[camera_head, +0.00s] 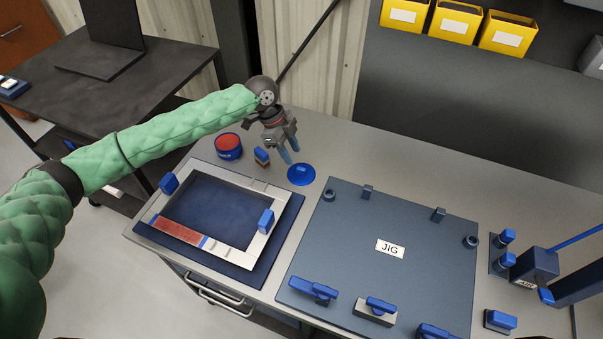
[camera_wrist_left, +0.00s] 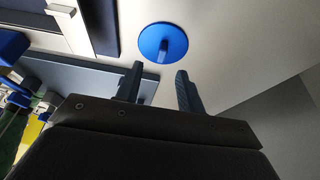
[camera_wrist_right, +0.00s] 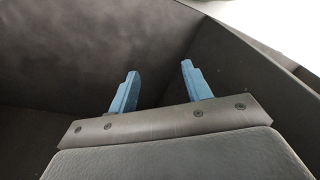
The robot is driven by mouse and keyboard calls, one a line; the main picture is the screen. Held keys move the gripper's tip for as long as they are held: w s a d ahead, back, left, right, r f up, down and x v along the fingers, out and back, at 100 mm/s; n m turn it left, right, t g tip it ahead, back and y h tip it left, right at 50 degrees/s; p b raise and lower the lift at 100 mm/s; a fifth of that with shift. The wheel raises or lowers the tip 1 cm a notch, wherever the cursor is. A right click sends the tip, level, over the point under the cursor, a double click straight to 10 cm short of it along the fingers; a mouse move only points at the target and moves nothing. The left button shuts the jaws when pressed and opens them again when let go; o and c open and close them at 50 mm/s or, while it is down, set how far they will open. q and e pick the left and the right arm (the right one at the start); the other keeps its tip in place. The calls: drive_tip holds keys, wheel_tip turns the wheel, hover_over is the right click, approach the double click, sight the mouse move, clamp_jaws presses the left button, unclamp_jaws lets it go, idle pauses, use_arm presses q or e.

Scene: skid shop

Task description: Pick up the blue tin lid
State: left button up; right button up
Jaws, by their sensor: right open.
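The blue tin lid (camera_head: 301,174) is a flat blue disc with a small knob. It lies on the grey bench between the picture-like frame and the jig board. It also shows in the left wrist view (camera_wrist_left: 163,44), just beyond the fingertips. My left gripper (camera_head: 291,154) is open and empty, a little above and behind the lid, not visibly touching it. In the left wrist view its two fingers (camera_wrist_left: 159,76) stand apart below the lid. My right gripper (camera_wrist_right: 157,68) shows only in its own wrist view, open and empty against dark surfaces.
A blue tin with red contents (camera_head: 228,146) and a small blue-topped block (camera_head: 261,156) stand left of the lid. A frame with blue clamps (camera_head: 215,176) lies front left. The jig board (camera_head: 350,245) is right. Yellow bins (camera_head: 454,22) are at the back.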

sight(301, 168)
use_arm(q)
drive_tip(key=shift+s+d+f, duration=0.15)
drive_tip(key=shift+d+f, duration=0.15)
drive_tip(key=shift+f, duration=0.25)
drive_tip(key=p+x, duration=0.3)
drive_tip(key=x, duration=0.1)
drive_tip(key=shift+d, duration=0.15)
drive_tip(key=shift+d+f, duration=0.15)
drive_tip(key=shift+f, duration=0.45)
use_arm(e)
wheel_tip(301, 168, down, 8)
drive_tip(key=s+d, duration=0.1)
drive_tip(key=d, duration=0.1)
drive_tip(key=shift+s+f+t, duration=0.25)
drive_tip(key=shift+s+t, duration=0.05)
drive_tip(key=shift+s, duration=0.05)
use_arm(q)
clamp_jaws()
use_arm(e)
drive_tip(key=shift+d, duration=0.1)
